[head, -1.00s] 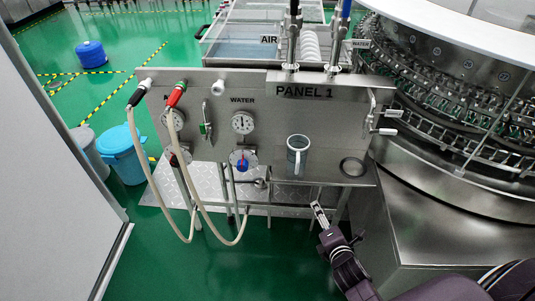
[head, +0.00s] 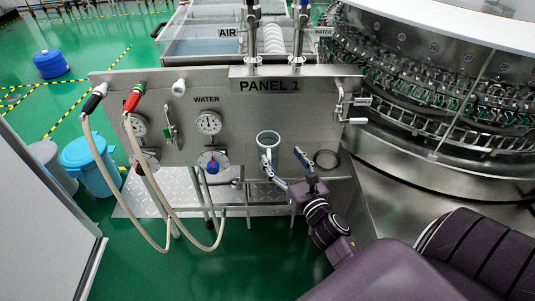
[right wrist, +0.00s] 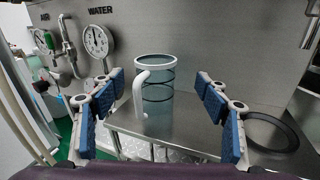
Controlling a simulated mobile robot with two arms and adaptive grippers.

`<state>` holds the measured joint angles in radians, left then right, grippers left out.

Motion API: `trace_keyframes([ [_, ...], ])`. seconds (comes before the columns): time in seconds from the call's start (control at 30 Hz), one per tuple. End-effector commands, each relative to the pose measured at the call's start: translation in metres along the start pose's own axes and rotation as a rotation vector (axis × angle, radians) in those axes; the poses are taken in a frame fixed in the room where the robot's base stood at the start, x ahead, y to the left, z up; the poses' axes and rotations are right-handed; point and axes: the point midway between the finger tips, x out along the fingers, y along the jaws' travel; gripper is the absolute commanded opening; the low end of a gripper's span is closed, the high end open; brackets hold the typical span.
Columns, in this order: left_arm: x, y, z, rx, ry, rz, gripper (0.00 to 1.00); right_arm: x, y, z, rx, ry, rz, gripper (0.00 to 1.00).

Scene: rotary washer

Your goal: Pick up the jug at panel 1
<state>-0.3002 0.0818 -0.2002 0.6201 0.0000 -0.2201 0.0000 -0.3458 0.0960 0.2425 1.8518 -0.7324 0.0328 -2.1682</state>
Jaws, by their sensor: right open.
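The jug (head: 268,141) is a clear grey cylinder with a white rim and a white handle. It stands upright on the small steel shelf of panel 1 (head: 240,108). In the right wrist view the jug (right wrist: 160,83) stands ahead, between the two fingers, with its handle (right wrist: 141,92) toward me. My right gripper (head: 285,160) is open in front of the jug, and the near finger pads flank it without visible contact. In the head view one finger overlaps the jug's lower part. My left gripper is not in view.
A dark round ring (head: 326,159) lies on the shelf right of the jug. Gauges, a blue knob (head: 212,166) and two hoses are on the panel's left. A large rotary machine (head: 440,110) stands at the right.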

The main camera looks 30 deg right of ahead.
Motion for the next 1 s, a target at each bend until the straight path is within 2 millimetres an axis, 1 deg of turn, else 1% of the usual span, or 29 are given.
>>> trace_keyframes([
  [0.1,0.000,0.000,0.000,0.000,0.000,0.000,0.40,0.003,0.002,0.001,-0.064,-0.014,0.019,0.68],
  [0.17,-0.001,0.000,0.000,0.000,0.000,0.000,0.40,0.006,0.003,0.001,-0.074,-0.016,0.023,0.68],
  [0.47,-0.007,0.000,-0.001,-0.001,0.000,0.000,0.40,0.034,0.004,0.003,-0.073,-0.016,0.023,0.68],
  [0.7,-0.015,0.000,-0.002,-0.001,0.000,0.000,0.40,0.067,0.007,0.002,-0.073,-0.016,0.022,0.68],
  [0.8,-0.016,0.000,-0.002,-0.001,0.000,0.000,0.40,0.076,0.007,0.002,-0.072,-0.015,0.022,0.68],
  [1.0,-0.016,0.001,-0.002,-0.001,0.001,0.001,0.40,0.080,0.008,0.000,-0.072,-0.014,0.022,0.68],
])
